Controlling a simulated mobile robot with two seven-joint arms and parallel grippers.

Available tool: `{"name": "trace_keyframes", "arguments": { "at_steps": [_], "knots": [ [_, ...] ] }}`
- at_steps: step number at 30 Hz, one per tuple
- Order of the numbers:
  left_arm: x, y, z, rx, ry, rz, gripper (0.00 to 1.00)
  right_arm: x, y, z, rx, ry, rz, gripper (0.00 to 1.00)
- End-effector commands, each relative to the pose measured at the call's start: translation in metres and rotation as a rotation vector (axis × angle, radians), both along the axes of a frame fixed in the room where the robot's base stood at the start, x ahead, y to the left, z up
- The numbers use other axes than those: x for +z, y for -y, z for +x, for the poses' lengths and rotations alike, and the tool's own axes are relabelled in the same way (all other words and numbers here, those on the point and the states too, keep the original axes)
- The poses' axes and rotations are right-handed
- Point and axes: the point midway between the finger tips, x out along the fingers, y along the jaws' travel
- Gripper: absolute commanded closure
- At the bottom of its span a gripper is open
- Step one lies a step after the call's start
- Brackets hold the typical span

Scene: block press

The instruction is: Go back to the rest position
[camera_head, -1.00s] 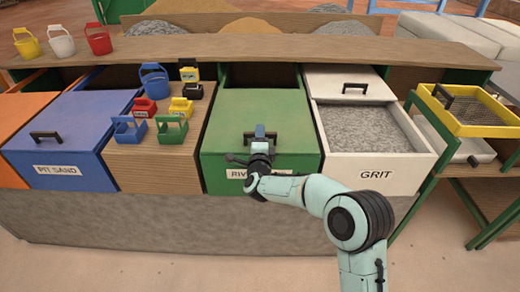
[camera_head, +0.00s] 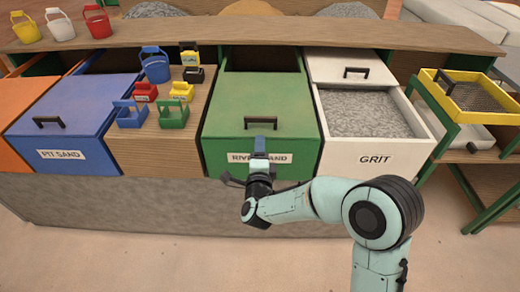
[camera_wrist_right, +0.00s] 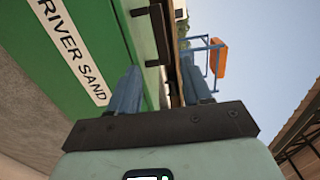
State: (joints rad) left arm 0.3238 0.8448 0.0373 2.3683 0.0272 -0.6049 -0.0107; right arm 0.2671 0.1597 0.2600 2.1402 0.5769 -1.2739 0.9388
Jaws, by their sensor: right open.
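My right gripper (camera_head: 260,148) is in front of the green river sand drawer (camera_head: 240,118) in the head view, just below its black handle (camera_head: 260,121). In the right wrist view the gripper's two blue fingers (camera_wrist_right: 165,90) stand apart with nothing between them. The black handle (camera_wrist_right: 150,30) shows ahead of the fingers there, apart from them, beside the drawer's green front (camera_wrist_right: 110,35). The river sand label (camera_wrist_right: 70,45) shows at upper left. My left gripper is in neither view.
The blue pit sand drawer (camera_head: 70,105) stands left of a wooden board with small coloured buckets and blocks. The white grit drawer (camera_head: 362,155) is open at right. A yellow sieve tray (camera_head: 455,112) sits on a green-framed rack. The floor in front is clear.

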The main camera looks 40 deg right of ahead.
Motion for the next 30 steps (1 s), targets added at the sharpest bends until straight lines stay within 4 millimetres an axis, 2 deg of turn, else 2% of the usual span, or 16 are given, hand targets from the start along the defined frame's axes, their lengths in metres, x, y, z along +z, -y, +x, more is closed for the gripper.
{"name": "trace_keyframes", "arguments": {
  "at_steps": [10, 12, 14, 17, 20, 21, 23, 24, 26, 27, 29, 30],
  "knots": [
    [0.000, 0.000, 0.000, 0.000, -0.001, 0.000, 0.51, 0.000, 0.000, 0.000, 0.001, -0.001, 0.000, 0.51],
    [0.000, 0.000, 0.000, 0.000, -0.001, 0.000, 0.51, -0.006, -0.001, 0.001, 0.009, -0.021, -0.006, 0.51],
    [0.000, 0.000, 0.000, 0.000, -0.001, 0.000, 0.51, -0.021, -0.005, 0.003, 0.031, -0.068, -0.017, 0.51],
    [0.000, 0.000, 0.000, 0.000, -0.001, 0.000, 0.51, -0.068, -0.017, 0.006, 0.110, -0.223, -0.060, 0.51],
    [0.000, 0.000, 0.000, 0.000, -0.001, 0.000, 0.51, -0.137, -0.037, 0.002, 0.241, -0.444, -0.124, 0.51],
    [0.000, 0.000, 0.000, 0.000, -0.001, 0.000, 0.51, -0.166, -0.047, -0.004, 0.305, -0.538, -0.155, 0.51],
    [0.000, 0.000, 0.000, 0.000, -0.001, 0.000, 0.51, -0.209, -0.063, -0.016, 0.408, -0.671, -0.197, 0.51],
    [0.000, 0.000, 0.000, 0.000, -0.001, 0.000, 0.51, -0.236, -0.073, -0.026, 0.479, -0.755, -0.224, 0.51],
    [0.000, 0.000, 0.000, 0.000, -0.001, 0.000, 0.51, -0.275, -0.090, -0.045, 0.593, -0.875, -0.263, 0.51],
    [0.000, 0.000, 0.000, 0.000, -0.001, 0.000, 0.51, -0.299, -0.101, -0.060, 0.673, -0.951, -0.289, 0.51],
    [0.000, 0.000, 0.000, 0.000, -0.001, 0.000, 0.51, -0.334, -0.119, -0.086, 0.801, -1.057, -0.327, 0.51],
    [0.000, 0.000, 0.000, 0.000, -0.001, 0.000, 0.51, -0.355, -0.130, -0.106, 0.889, -1.122, -0.348, 0.51]
  ]
}}
